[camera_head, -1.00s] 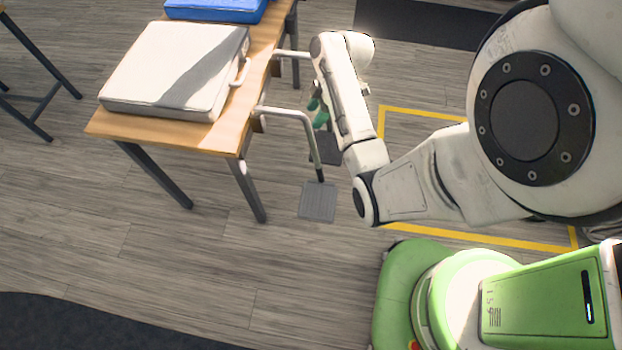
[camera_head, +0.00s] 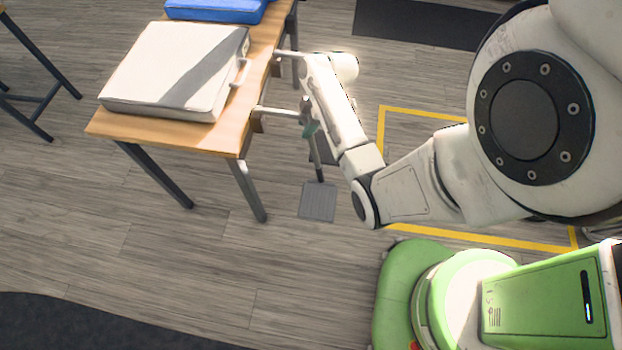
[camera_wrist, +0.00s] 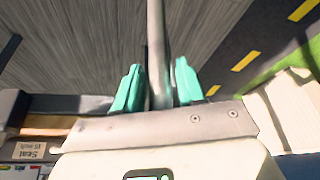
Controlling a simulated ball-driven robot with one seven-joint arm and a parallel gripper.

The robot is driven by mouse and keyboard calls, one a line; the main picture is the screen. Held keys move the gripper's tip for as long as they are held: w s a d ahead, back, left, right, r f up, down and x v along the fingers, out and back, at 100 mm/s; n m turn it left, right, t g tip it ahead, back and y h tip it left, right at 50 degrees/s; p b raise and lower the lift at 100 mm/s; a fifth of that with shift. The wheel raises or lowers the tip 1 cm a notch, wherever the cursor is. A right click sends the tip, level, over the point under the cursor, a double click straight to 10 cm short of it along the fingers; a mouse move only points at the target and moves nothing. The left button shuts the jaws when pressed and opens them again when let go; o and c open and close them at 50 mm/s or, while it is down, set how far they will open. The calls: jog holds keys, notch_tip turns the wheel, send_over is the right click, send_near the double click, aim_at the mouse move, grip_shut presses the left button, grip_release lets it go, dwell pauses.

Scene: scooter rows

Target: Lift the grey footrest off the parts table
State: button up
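The near grey footrest hangs off the table's right edge; its pale tube (camera_head: 275,110) reaches out and bends down to a flat grey footplate (camera_head: 317,201) low over the floor. My gripper (camera_head: 309,130) is at the tube near the bend, partly hidden by my arm. In the wrist view the tube (camera_wrist: 157,35) runs between the two green fingers of my gripper (camera_wrist: 157,88). Narrow gaps show on both sides, so the fingers look open around it. The wooden parts table (camera_head: 120,127) stands at left.
A white case (camera_head: 165,70) with a handle lies on the table, and a blue case (camera_head: 215,10) lies behind it. A second tube (camera_head: 287,53) sticks out farther back, partly behind my arm. A yellow floor outline (camera_head: 420,110) is at right.

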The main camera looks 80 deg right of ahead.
grip_shut()
dwell(1.0)
